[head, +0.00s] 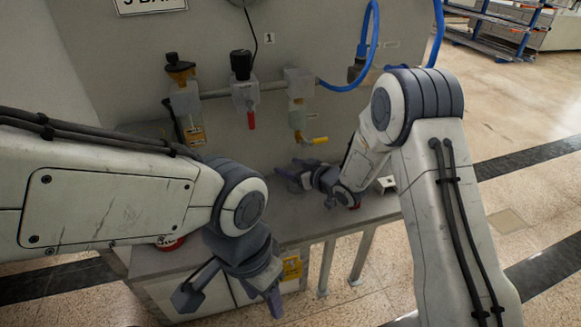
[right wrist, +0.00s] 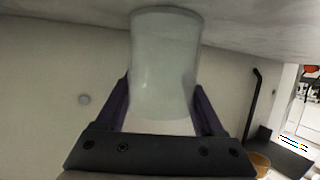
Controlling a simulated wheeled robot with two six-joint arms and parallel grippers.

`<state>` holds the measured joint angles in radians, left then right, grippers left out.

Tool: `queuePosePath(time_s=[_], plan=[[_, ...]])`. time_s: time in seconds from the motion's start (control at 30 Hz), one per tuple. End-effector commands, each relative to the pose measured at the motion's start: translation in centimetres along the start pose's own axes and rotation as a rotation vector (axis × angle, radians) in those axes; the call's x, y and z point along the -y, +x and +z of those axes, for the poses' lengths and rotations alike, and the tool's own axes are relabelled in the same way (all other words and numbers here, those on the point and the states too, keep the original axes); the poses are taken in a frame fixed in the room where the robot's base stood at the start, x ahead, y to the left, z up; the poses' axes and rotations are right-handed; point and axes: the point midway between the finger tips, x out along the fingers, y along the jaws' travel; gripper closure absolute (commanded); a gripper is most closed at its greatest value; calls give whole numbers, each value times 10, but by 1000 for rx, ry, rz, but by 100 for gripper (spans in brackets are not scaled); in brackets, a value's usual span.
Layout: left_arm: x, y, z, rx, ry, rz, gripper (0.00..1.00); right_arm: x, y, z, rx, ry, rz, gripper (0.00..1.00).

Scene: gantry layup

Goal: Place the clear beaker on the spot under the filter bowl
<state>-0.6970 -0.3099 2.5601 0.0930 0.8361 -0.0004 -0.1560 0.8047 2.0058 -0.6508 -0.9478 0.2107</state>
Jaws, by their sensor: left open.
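The clear beaker (right wrist: 165,60) is a pale see-through cup in the right wrist view, between the purple fingers of my right gripper (right wrist: 163,105), which press against both its sides. In the head view my right gripper (head: 300,178) is at the bench top, below and near the filter bowl (head: 298,119). I cannot make out the beaker there, nor whether it touches the bench. The filter bowl hangs on the panel above a yellow lever. The spot under it is hidden. My left gripper (head: 232,292) is open and empty, low in front of the bench.
A blue hose (head: 345,88) loops at the right. The bench top (head: 290,228) is narrow, with a red item (head: 171,243) near its left end.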

Motion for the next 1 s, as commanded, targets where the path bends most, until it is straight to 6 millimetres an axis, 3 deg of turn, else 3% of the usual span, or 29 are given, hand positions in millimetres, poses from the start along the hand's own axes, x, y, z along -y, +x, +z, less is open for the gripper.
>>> queuePosePath(time_s=[0.03, 0.07, 0.47, 1.0], plan=[[0, 0, 0, 0, 0, 0, 50, 0, 0, 0, 1, 0, 0, 8], [0, 0, 0, 0, 0, 0, 50, 0, 0, 0, 1, 0, 0, 2], [0, -7, 0, 0, 0, 0, 50, 0, -2, -6, 1, 0, 0, 2], [1, 11, 1, 0, 0, 0, 50, -1, -104, -3, 1, 1, 3, 2]])
